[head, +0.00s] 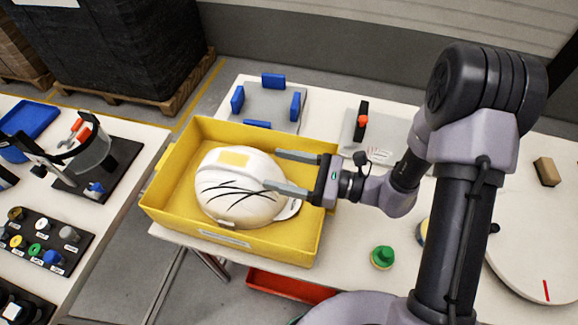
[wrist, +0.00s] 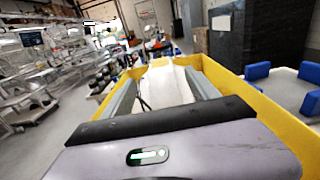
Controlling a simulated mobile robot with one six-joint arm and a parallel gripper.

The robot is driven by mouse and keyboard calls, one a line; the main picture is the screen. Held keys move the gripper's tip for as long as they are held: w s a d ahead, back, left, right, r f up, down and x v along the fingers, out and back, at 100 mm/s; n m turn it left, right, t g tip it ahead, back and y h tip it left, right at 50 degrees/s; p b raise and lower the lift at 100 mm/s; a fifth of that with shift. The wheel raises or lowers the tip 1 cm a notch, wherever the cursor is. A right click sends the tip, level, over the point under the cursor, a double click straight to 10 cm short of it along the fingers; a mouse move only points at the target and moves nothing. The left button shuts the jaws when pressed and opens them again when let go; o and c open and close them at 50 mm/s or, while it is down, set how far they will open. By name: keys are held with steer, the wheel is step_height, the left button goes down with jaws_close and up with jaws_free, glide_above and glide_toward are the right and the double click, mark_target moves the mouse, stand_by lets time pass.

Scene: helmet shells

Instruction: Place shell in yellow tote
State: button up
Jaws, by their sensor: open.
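The white helmet shell (head: 232,205) has black streaks and a yellow patch on top. It sits inside the yellow tote (head: 170,205), which stands on the white table. My gripper (head: 272,170) is open, reaching in over the tote's right wall. Its two fingers point left towards the shell, and the nearer one overlaps the shell's right side in the head view. I cannot tell whether it touches. In the wrist view the shell (wrist: 168,85) lies between and beyond the open fingers, with the tote's yellow wall (wrist: 245,110) to the right.
A grey fixture with blue blocks (head: 272,82) stands behind the tote. A green knob (head: 383,256) and a round white plate (head: 535,270) are on the table to the right. A red bin (head: 290,286) is below the front edge. A second bench with a visor (head: 90,150) stands left.

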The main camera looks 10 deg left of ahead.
steer(key=s+d+r+n+g+h, duration=0.2)
steer(key=s+d+r+n+h, duration=0.15)
steer(key=s+n, duration=0.25)
steer(key=s+d+r+n+g+h, duration=0.2)
steer(key=s+d+r+n+h, duration=0.1)
steer(key=s+r+n+h, duration=0.25)
steer(key=d+r+n+t+h, duration=0.1)
steer(key=d+r+t+h, duration=0.2)
steer(key=d, duration=0.3)
steer(key=d+r+n+t+h, duration=0.2)
steer(key=d+t+h, duration=0.2)
steer(key=d+t, duration=0.1)
steer(key=shift+s+d+r, duration=0.2)
steer(key=shift+d+r, duration=0.2)
steer(key=shift+d, duration=0.25)
